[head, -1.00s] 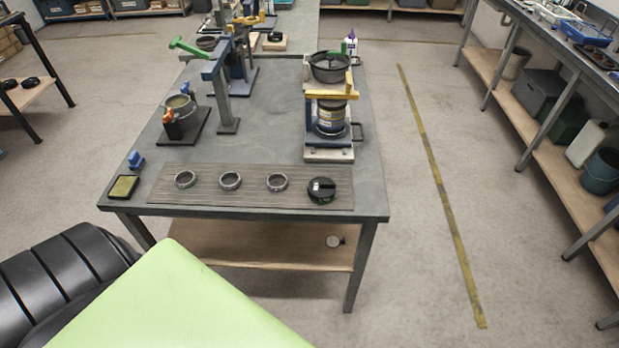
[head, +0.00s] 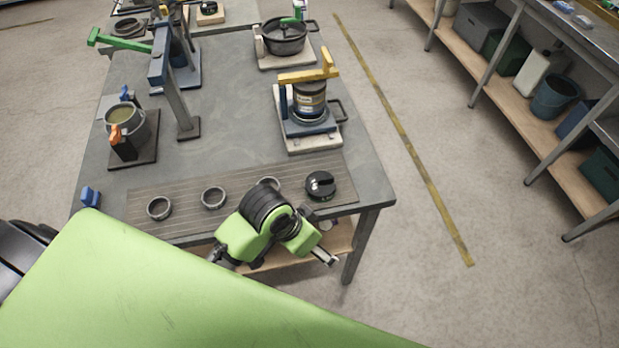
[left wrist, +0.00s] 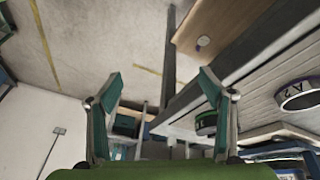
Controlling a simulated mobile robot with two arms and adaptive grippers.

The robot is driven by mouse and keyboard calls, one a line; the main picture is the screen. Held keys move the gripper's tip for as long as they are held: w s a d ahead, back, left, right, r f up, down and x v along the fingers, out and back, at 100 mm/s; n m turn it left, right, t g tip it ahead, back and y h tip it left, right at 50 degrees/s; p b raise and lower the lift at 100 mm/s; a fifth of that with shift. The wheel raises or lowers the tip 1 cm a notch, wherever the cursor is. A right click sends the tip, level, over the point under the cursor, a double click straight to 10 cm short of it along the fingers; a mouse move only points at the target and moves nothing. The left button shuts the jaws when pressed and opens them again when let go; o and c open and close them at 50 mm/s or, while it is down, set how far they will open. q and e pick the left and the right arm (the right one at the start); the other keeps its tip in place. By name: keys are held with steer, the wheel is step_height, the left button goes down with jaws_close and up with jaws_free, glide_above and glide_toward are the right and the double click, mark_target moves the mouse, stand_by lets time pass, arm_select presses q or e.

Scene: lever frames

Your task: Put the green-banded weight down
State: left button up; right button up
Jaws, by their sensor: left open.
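A black round weight (head: 320,185) sits on the ribbed mat (head: 235,192) near the table's front right corner. In the left wrist view, a dark round piece with a green band (left wrist: 206,123) shows beyond the finger on the right; it seems to be this weight. My left gripper (left wrist: 155,90) is open, its two fingers wide apart with nothing between them. In the head view the green wrist hangs at the table's front edge, apart from the weight, to its lower left. My right gripper is not in view.
Grey rings stand left of the weight on the mat, one (head: 214,197) in the middle and one (head: 159,208) farther left. A pot (head: 127,124), a blue press (head: 172,80) and a tin under a yellow lever (head: 310,100) stand behind. The middle of the table is clear.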

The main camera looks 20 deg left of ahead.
arm_select(q)
steer(key=w+d+r+m, duration=0.3)
steer(key=w+r, duration=0.1)
steer(key=w, duration=0.1)
step_height(320, 180, up, 12)
steer(key=m+g+y, duration=0.3)
glide_above(320, 181)
steer(key=f, duration=0.2)
steer(key=f+p, duration=0.1)
steer(key=f, duration=0.2)
steer(key=s+f, duration=0.1)
steer(key=f, duration=0.2)
steer(key=shift+d+p, duration=0.3)
steer(key=f, duration=0.1)
steer(key=f+p, duration=0.1)
steer(key=f, duration=0.1)
steer(key=f+p, duration=0.1)
steer(key=f, duration=0.1)
steer(key=shift+a, duration=0.25)
steer(key=shift+w+f, duration=0.1)
steer(key=shift+f, duration=0.1)
jaws_close()
steer(key=shift+w+r, duration=0.1)
steer(key=shift+r, duration=0.05)
